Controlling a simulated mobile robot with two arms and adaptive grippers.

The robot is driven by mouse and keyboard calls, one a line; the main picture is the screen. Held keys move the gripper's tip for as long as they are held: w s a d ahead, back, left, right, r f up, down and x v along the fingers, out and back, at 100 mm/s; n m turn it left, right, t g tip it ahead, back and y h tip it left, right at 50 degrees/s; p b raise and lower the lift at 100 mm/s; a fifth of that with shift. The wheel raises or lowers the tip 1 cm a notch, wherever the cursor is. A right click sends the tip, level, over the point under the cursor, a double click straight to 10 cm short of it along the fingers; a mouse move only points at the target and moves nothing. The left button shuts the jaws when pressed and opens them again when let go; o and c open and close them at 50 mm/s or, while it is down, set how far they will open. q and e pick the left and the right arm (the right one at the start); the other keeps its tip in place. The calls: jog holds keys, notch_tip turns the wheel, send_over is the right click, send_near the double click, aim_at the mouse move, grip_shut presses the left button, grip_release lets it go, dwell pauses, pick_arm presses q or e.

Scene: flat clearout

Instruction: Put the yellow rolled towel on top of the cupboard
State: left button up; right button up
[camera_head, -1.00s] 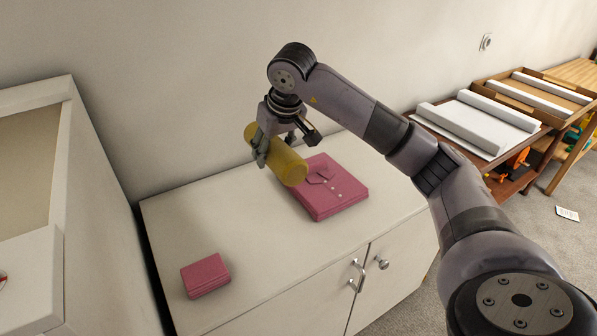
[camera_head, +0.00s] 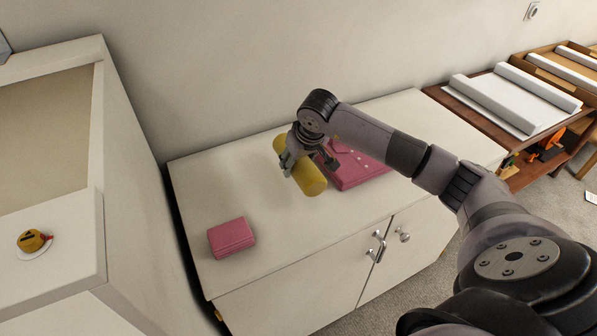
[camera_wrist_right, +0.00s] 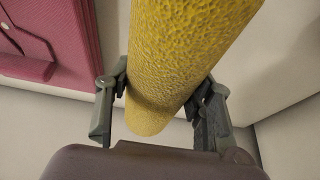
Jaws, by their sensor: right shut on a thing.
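The yellow rolled towel (camera_head: 313,186) is a thick roll held over the top of the white cupboard (camera_head: 205,190). My right gripper (camera_head: 293,163) is shut on the towel. In the right wrist view the towel (camera_wrist_right: 185,50) runs between the two fingers of my right gripper (camera_wrist_right: 160,100). The towel is low over the cupboard top, left of the folded pink shirt; I cannot tell whether it touches the surface. My left gripper is not in view.
The folded pink shirt (camera_head: 358,172) lies on the cupboard, partly behind my arm. A small pink folded item (camera_head: 231,237) lies nearer the front left. A brown table (camera_head: 470,104) stands right.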

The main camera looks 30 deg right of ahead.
notch_tip(320, 180, down, 4)
jog(key=shift+f, duration=0.1)
jog(key=shift+f, duration=0.2)
jog(key=o, duration=1.3)
jog(key=shift+r, duration=0.1)
